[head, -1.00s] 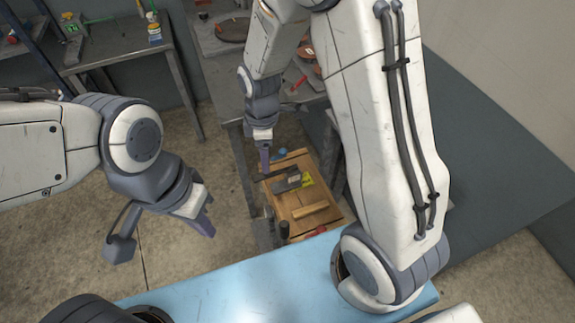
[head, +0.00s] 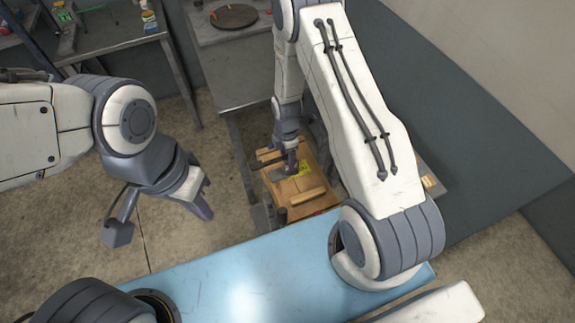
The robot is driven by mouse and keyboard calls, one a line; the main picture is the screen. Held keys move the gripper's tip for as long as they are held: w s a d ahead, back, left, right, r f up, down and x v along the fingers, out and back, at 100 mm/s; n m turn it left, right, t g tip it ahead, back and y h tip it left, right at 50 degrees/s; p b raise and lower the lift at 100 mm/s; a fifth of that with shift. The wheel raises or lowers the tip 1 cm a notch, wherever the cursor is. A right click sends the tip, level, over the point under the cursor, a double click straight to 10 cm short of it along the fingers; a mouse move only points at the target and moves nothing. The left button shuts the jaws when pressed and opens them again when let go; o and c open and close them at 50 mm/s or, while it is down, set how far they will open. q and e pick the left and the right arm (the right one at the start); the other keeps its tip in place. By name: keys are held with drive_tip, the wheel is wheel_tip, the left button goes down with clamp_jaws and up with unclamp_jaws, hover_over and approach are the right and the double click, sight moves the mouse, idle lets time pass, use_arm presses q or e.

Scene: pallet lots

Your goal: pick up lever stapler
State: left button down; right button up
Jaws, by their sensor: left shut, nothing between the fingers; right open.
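A wooden tray (head: 318,184) stands low beyond the blue surface. A dark grey object (head: 276,175) in it may be the lever stapler, but it is small and partly hidden, so I cannot be sure. My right gripper (head: 291,168) reaches down over the tray close beside this grey object. It is open, and I cannot tell whether it touches anything. My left gripper (head: 205,206) is shut and empty, held over the floor to the left of the tray.
A yellow item (head: 304,168) and a wooden block (head: 308,195) also lie in the tray. A grey table (head: 222,61) with a round brown disc (head: 234,16) stands behind. Another table (head: 111,41) with small items is at the back left. Bare floor lies between.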

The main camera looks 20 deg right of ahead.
sight(279, 174)
drive_tip(key=shift+s+f+p, duration=0.2)
drive_tip(key=shift+f+p, duration=0.25)
drive_tip(key=shift+f, duration=1.5)
drive_tip(key=shift+c, duration=0.3)
clamp_jaws()
